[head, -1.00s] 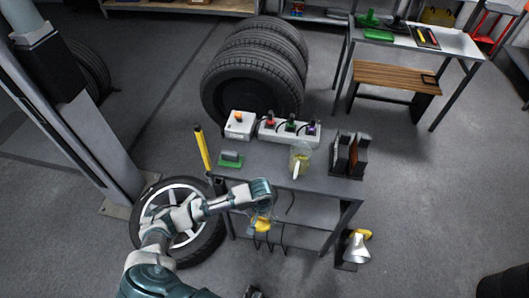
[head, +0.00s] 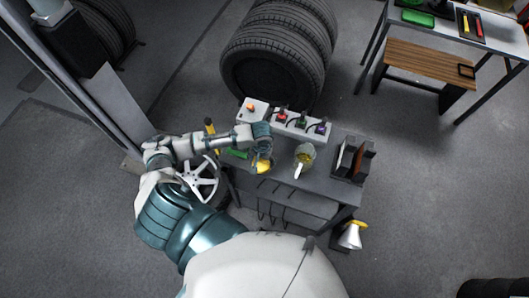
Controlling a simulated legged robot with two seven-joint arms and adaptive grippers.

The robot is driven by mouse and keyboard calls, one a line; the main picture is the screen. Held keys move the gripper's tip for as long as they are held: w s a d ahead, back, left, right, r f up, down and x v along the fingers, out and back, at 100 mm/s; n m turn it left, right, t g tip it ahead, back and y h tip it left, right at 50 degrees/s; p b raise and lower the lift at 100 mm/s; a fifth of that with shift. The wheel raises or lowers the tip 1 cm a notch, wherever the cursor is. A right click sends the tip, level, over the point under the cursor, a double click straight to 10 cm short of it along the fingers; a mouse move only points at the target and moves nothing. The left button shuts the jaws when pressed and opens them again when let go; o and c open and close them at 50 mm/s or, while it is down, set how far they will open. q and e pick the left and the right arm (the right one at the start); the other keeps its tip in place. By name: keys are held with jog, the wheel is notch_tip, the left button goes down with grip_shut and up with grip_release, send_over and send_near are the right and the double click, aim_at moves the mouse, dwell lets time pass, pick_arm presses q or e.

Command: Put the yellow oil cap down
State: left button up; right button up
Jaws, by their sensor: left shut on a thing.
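The yellow oil cap (head: 264,167) is in my left gripper (head: 262,158), over the front left part of the grey workbench (head: 318,183). The gripper is shut on it, and the fingers partly hide it. I cannot tell whether the cap touches the bench top. A clear jug (head: 304,155) with a white handle and yellowish contents stands to the right of the gripper. My right gripper does not show.
A white box with an orange knob (head: 251,110) and a white strip with coloured plugs (head: 302,125) line the back of the bench. A dark holder (head: 353,160) stands at the right. A green item (head: 237,154) lies left of the gripper. Bare top shows between jug and holder.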

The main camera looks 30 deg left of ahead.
pick_arm(q)
jog(key=w, duration=0.1)
jog(key=w+a, duration=0.2)
jog(key=shift+w+f, duration=0.2)
jog(key=shift+w, duration=0.55)
jog(key=f, duration=0.3)
jog(key=shift+d+f, duration=0.2)
jog(key=shift+a, duration=0.1)
jog(key=o, duration=1.1)
jog(key=shift+a+f, duration=0.1)
jog(key=shift+a, duration=0.1)
jog(key=shift+c, duration=0.2)
jog(key=shift+d, duration=0.1)
jog(key=shift+r, duration=0.35)
notch_tip(320, 180, up, 12)
jog(key=shift+f, duration=0.25)
